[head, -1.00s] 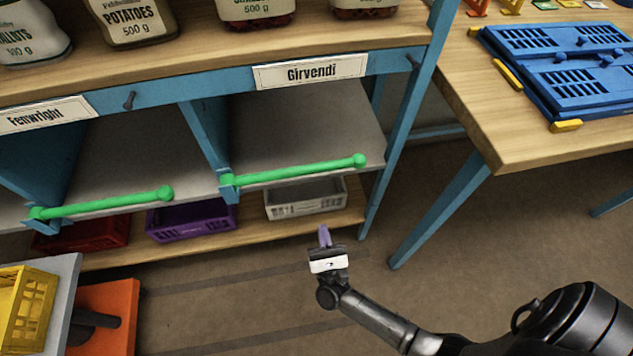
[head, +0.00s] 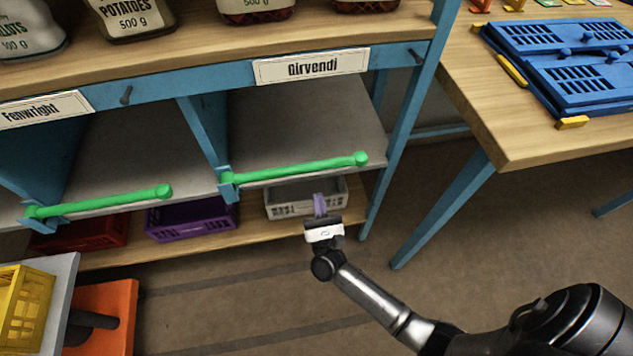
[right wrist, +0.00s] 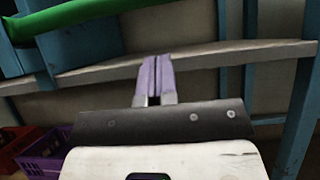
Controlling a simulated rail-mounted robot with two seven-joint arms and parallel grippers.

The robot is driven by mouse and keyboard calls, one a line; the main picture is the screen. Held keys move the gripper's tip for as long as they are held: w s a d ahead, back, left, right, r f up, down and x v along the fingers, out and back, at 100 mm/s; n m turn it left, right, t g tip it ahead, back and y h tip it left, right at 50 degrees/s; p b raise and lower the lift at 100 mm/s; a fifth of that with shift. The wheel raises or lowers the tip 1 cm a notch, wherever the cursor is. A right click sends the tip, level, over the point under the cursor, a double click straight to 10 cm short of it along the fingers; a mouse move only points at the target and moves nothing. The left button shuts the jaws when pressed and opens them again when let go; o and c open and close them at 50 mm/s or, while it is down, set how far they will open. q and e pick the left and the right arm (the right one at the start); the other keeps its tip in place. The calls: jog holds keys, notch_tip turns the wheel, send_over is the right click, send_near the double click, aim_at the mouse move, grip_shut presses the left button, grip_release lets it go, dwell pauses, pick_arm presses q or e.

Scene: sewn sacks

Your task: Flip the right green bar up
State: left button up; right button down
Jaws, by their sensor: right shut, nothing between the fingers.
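The right green bar (head: 295,170) runs across the front edge of the compartment under the Girvendi label, with a knob at its right end and its left end at a blue post. It also shows at the upper left of the right wrist view (right wrist: 80,14). My right gripper (head: 319,197) is shut and empty. In the head view it appears below the bar's right part, in front of the grey crate, apart from the bar. Its purple fingers lie together in the right wrist view (right wrist: 155,78). My left gripper is not in view.
A second green bar (head: 100,201) crosses the left compartment. A grey crate (head: 280,205) and a purple crate (head: 190,222) stand on the low shelf. A blue rack leg (head: 393,150) stands right of the bar. A wooden table (head: 540,148) is further right.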

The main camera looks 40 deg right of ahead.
aim_at(296, 170)
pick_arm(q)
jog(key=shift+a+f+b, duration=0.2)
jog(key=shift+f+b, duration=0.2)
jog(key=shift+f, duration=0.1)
pick_arm(e)
jog(key=shift+w+d+r, duration=0.2)
jog(key=shift+w+r, duration=0.2)
jog(key=shift+r, duration=0.45)
jog(key=shift+w+d+r, duration=0.2)
jog(key=shift+w+r, duration=0.2)
jog(key=shift+r, duration=0.45)
jog(key=shift+w+d+r, duration=0.2)
jog(key=shift+w+r, duration=0.2)
jog(key=shift+r, duration=0.45)
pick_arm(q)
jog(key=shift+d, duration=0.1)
